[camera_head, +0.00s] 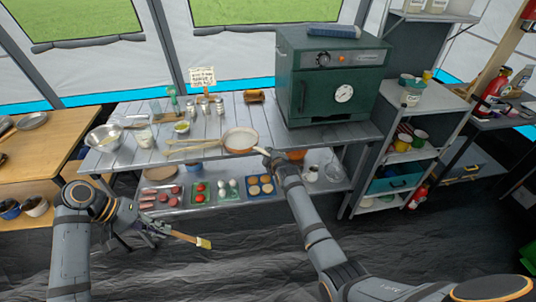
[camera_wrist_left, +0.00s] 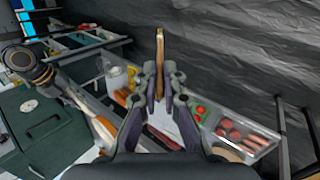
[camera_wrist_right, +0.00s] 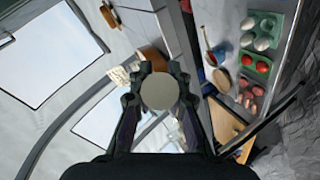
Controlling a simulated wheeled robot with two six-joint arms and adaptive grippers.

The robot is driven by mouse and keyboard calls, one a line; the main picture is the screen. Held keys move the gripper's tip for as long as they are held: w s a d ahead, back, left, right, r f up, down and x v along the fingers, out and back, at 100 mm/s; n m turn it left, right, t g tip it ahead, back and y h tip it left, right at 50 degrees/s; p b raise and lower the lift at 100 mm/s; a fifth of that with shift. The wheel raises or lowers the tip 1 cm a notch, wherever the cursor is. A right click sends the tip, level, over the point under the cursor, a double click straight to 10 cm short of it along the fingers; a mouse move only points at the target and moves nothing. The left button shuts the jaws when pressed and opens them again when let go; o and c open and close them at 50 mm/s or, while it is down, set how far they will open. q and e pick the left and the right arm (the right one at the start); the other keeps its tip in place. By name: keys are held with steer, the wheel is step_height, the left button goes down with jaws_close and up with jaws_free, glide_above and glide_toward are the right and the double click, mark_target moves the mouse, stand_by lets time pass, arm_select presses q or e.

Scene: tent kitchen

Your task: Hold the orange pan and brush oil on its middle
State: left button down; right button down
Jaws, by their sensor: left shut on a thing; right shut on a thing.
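The orange pan (camera_head: 240,139), with a pale inside and an orange rim, shows over the front of the grey slatted table. My right gripper (camera_head: 266,153) is shut at its right side, where the handle is mostly hidden. I cannot tell whether the pan touches the table. My left gripper (camera_head: 158,227) is shut on the brush (camera_head: 190,239), with a wooden handle and yellowish tip. The brush (camera_wrist_left: 160,50) points ahead in the left wrist view, well apart from the pan.
The grey table (camera_head: 120,160) carries a metal bowl (camera_head: 103,137), jars and wooden utensils left of the pan. A green oven (camera_head: 330,80) stands right of it. Trays of food (camera_head: 201,193) lie on the lower shelf. Open floor lies in front.

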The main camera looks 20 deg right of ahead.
steer(key=shift+r, duration=0.15)
steer(key=c, duration=1.2)
jaws_free()
steer(key=shift+f, duration=0.2)
steer(key=r+v, duration=0.1)
steer(key=v, duration=0.7)
steer(key=shift+w+r, duration=0.35)
steer(key=shift+w, duration=0.05)
